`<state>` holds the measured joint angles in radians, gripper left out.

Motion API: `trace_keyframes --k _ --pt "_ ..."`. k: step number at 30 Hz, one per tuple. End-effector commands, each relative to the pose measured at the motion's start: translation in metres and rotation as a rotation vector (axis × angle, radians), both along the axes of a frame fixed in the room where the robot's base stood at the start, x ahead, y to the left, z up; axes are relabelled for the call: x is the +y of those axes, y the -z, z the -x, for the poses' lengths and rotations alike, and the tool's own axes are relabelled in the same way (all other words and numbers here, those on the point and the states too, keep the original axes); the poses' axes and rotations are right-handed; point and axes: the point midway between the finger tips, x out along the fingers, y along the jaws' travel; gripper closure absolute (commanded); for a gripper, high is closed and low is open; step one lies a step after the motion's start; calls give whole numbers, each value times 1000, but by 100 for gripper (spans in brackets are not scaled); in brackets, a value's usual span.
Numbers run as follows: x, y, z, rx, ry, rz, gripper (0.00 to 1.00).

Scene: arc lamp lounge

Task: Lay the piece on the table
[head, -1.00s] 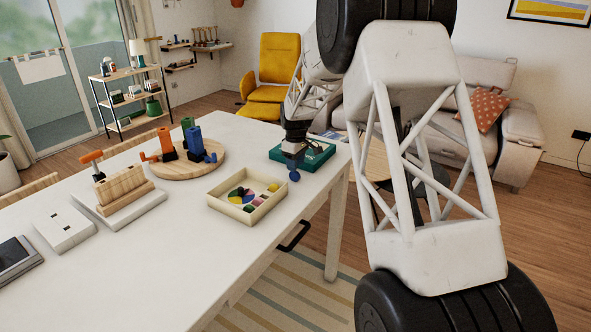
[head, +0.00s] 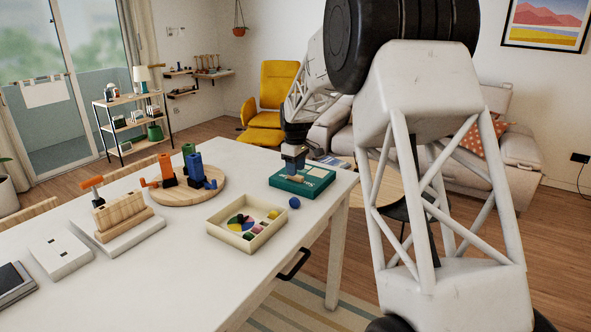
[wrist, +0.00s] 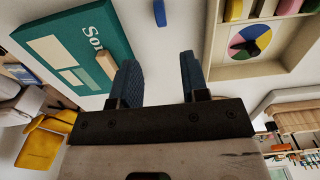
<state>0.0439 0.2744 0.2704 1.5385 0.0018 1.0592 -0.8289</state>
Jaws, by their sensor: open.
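The small blue piece (head: 294,203) lies on the white table (head: 140,270), between the teal box and the shallow wooden tray. It also shows in the wrist view at the top edge (wrist: 160,12), beyond the fingertips and apart from them. My gripper (head: 293,170) is raised above the table, in front of the teal box in the head view. In the wrist view its two dark blue fingers (wrist: 158,72) are spread, with nothing between them.
The teal box (head: 318,180) has a small wooden block (wrist: 106,65) on it. The wooden tray (head: 236,246) holds a coloured disc and small pieces. A round wooden board (head: 218,190) bears orange, green and blue parts. A wooden stand (head: 123,220) is at left.

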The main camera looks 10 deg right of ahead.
Motion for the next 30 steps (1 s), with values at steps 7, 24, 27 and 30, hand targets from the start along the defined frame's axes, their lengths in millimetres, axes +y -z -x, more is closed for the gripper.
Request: trace_keyframes --k 7,24,27,30 --pt "0 0 0 0 0 0 59" --pt "3 -20 26 -13 37 1 59" --pt "4 -33 45 -21 65 1 59" --pt "7 -46 70 -30 99 1 59"
